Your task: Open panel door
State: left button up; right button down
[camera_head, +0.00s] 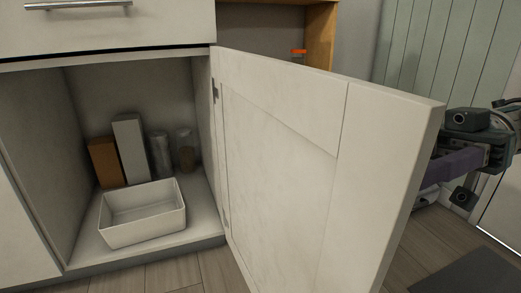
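The white panel door (285,165) stands swung wide open from the low cabinet, hinged at the right side of the opening. Its free edge is toward me at the right. My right gripper (447,168) shows partly at the right, behind the door's free edge. The door hides its fingertips, so I cannot tell if it is open or touching the door. My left gripper is not in view.
The cabinet holds a white bin (143,214), an orange-brown box (104,162), a tall white box (131,150) and two clear jars (186,152). A closed drawer (110,28) with a metal handle is above. The wooden floor (190,272) in front is clear.

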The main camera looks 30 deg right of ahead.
jog(key=shift+d, duration=0.15)
jog(key=shift+c, duration=2.2)
grip_release()
